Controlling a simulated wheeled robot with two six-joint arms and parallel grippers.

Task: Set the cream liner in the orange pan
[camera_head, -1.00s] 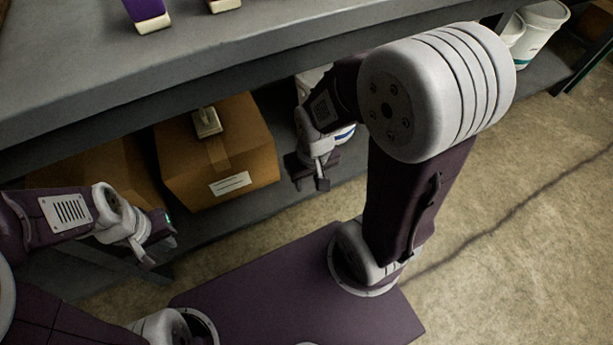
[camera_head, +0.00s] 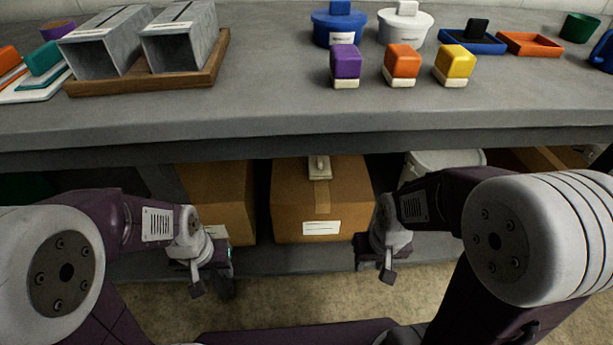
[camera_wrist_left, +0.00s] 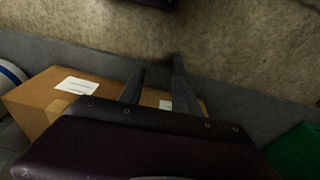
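The likely cream liner, a small cream piece with an upright grip (camera_head: 319,168), sits on a cardboard box on the shelf below the bench. The orange pan (camera_head: 530,45) is a shallow tray at the right of the bench top, beside a blue pan; its inside looks empty. My left gripper (camera_head: 211,287) hangs low in front of the shelf, left of the cream piece. It is open and empty, its fingers apart in the left wrist view (camera_wrist_left: 157,88). My right gripper (camera_head: 376,272) hangs right of and below the cream piece, open and empty. Neither touches it.
The cardboard box (camera_head: 322,208) stands under the bench's front edge (camera_head: 300,125). Purple (camera_head: 345,60), orange (camera_head: 401,60) and yellow (camera_head: 454,60) blocks stand near that edge. Blue (camera_head: 333,28) and white (camera_head: 404,26) lidded tubs are behind. A wooden tray (camera_head: 150,82) holds metal ducts.

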